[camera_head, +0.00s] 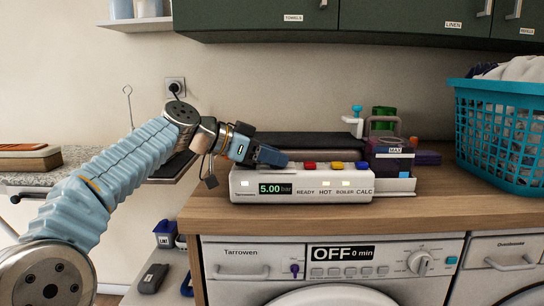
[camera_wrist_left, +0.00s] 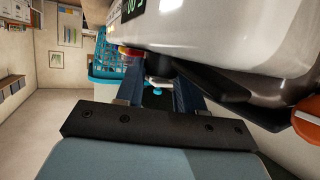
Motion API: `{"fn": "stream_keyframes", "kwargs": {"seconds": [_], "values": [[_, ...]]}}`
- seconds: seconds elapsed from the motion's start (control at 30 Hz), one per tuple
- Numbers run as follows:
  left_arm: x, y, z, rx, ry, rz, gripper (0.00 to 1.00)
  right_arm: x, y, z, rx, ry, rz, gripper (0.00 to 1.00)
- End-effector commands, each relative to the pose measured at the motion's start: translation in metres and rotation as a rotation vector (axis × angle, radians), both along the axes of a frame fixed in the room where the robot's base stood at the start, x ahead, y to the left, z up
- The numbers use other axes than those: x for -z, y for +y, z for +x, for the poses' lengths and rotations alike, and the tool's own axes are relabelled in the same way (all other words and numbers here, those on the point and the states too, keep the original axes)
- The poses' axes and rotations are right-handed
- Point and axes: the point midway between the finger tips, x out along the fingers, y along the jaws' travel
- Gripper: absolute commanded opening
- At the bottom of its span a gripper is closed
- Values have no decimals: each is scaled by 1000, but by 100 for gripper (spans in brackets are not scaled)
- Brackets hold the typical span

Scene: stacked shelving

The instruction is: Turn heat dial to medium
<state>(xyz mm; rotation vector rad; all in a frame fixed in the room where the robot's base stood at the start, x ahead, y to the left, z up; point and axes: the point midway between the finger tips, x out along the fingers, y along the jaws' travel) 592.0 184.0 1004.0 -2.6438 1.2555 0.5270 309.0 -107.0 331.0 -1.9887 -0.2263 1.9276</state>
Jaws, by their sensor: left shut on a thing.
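A white steam station (camera_head: 300,184) sits on the wooden counter, its display reading 5.00. Red (camera_head: 310,165) and yellow (camera_head: 337,166) controls line its top. My left gripper (camera_head: 284,160) reaches in from the left, its fingertips low over the station's left top. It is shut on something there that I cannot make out. In the left wrist view the two dark blue fingers (camera_wrist_left: 160,85) stand a little apart beside the white housing (camera_wrist_left: 220,30). An orange dial with a white mark (camera_wrist_left: 308,120) shows at that view's right edge. I cannot tell which dial sets heat.
A dark flat-topped item (camera_head: 300,145) lies behind the station. A dark-blue container marked MAX (camera_head: 392,160) and a teal laundry basket (camera_head: 500,130) stand to the right. Green cabinets (camera_head: 390,20) hang above. A washing machine (camera_head: 330,270) is below the counter.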

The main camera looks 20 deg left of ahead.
Motion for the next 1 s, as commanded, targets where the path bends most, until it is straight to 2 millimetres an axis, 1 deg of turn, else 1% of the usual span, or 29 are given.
{"fn": "stream_keyframes", "kwargs": {"seconds": [0.1,0.3,0.77,0.8,0.93,1.0], "values": [[2,1,2,46,7,2,7,-5,0,0,-1,-1,1,43],[2,1,1,90,4,1,7,-8,0,0,-1,0,1,43],[2,1,1,101,3,1,7,-8,0,0,-1,0,1,43],[2,1,1,101,3,1,43,-8,0,0,-1,0,1,43],[2,1,1,99,1,0,63,-8,0,0,-1,0,1,43],[1,1,1,97,0,0,63,-8,0,0,-1,0,1,43]]}}
